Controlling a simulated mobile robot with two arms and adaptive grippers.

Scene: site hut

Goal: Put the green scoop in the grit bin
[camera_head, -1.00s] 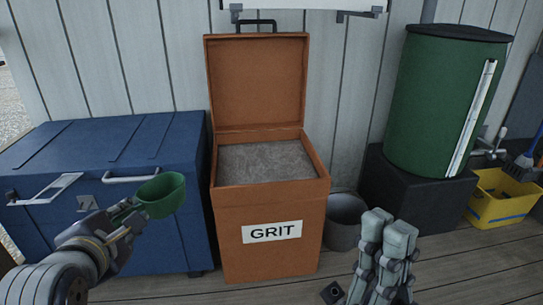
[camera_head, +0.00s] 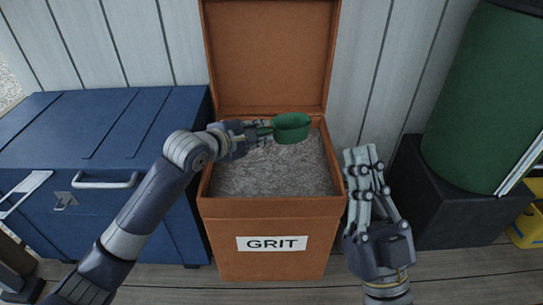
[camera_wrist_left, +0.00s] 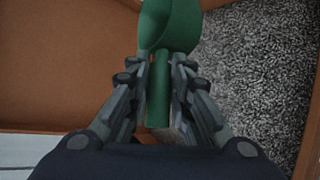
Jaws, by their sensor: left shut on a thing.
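The green scoop (camera_head: 291,128) is held by its handle in my left gripper (camera_head: 262,132). The scoop's cup is over the open grit bin (camera_head: 268,211), above the grey grit, toward the back right of the opening. In the left wrist view the scoop's handle (camera_wrist_left: 158,90) lies between the two fingers of my left gripper (camera_wrist_left: 159,78), with grit below and to the right. The bin is orange-brown, labelled GRIT, with its lid standing open at the back. My right gripper (camera_head: 362,158) is empty to the right of the bin, fingers upward; its opening is unclear.
A blue chest (camera_head: 105,150) stands left of the bin. A green barrel (camera_head: 480,100) on a dark block (camera_head: 455,215) stands at the right, with a yellow tub (camera_head: 528,228) partly in view beside it. A wall of pale boards is behind.

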